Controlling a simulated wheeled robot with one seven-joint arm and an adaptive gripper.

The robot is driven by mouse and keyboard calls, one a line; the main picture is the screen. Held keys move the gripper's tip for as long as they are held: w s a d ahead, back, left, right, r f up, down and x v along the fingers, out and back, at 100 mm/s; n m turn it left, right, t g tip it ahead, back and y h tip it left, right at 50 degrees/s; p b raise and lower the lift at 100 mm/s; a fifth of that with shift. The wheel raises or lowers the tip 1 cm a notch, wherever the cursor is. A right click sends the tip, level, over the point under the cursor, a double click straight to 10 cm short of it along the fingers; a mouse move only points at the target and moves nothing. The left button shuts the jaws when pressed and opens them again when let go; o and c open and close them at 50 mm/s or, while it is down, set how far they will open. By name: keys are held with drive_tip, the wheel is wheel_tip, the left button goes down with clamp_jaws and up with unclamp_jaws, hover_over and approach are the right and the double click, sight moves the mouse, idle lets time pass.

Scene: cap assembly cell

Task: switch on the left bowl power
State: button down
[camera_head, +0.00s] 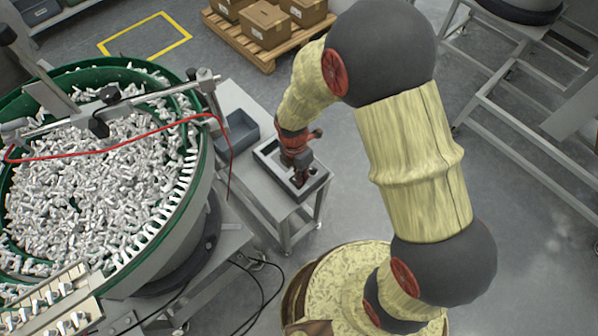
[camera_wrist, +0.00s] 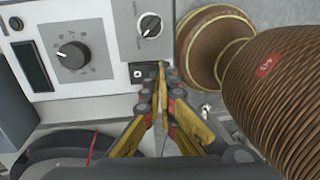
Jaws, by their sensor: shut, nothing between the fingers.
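In the wrist view a pale control panel (camera_wrist: 108,28) fills the upper left. It carries a large dial (camera_wrist: 74,55), a smaller knob (camera_wrist: 150,26) and a small dark power switch (camera_wrist: 138,73) low on its right side. My gripper (camera_wrist: 162,68) is shut and empty, its tips just right of the switch; I cannot tell if they touch the panel. In the head view the left bowl (camera_head: 172,222) is a large green-rimmed feeder full of small white parts. My gripper (camera_head: 301,176) shows small there, in front of a grey tray; the panel cannot be made out.
The grey tray (camera_head: 321,186) and another grey bin (camera_head: 240,137) stand on a small metal table (camera_head: 231,96) right of the bowl. A red cable (camera_head: 125,147) crosses the bowl. Boxes (camera_head: 264,25) sit on a pallet (camera_head: 240,43) at the back.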

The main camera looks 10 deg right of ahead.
drive_tip(key=shift+s+f, duration=0.1)
drive_tip(key=shift+f, duration=0.45)
drive_tip(key=shift+s+d+f, duration=0.1)
drive_tip(key=shift+f, duration=0.25)
drive_tip(key=shift+r+p, duration=0.1)
drive_tip(key=shift+p, duration=0.2)
drive_tip(key=shift+w+a+r+p, duration=0.2)
drive_tip(key=shift+w+a+p, duration=0.15)
drive_tip(key=shift+w, duration=0.25)
